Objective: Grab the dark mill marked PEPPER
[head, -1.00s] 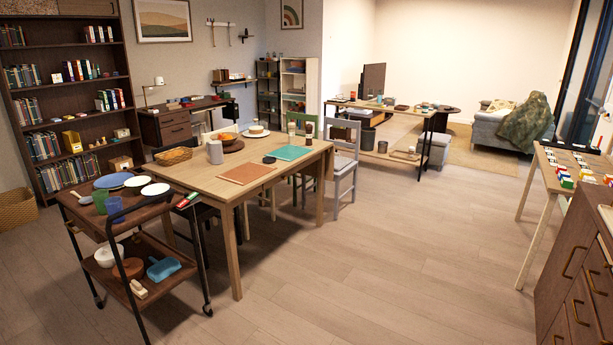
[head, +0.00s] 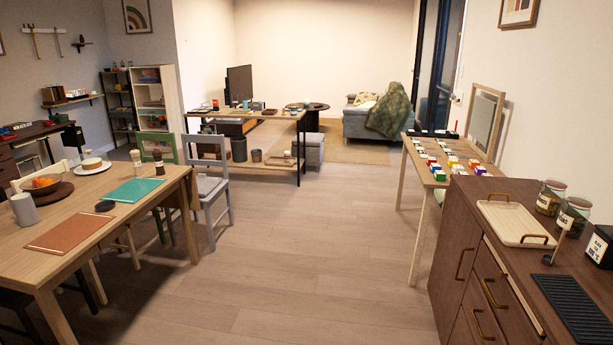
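Two small mill-like items stand upright at the far edge of the dining table, beyond the teal mat. One is on the left (head: 136,163) and one on the right (head: 159,164). Both show dark and light parts, and they are too small for me to read any marking, so I cannot tell which is marked PEPPER. Neither of my grippers shows in the head view.
The dining table (head: 110,205) at left holds a teal mat (head: 135,190), a brown mat (head: 64,233), a grey pitcher (head: 25,210) and a fruit bowl. Chairs stand around it. A wooden cabinet (head: 455,270) stands at right. The middle floor is clear.

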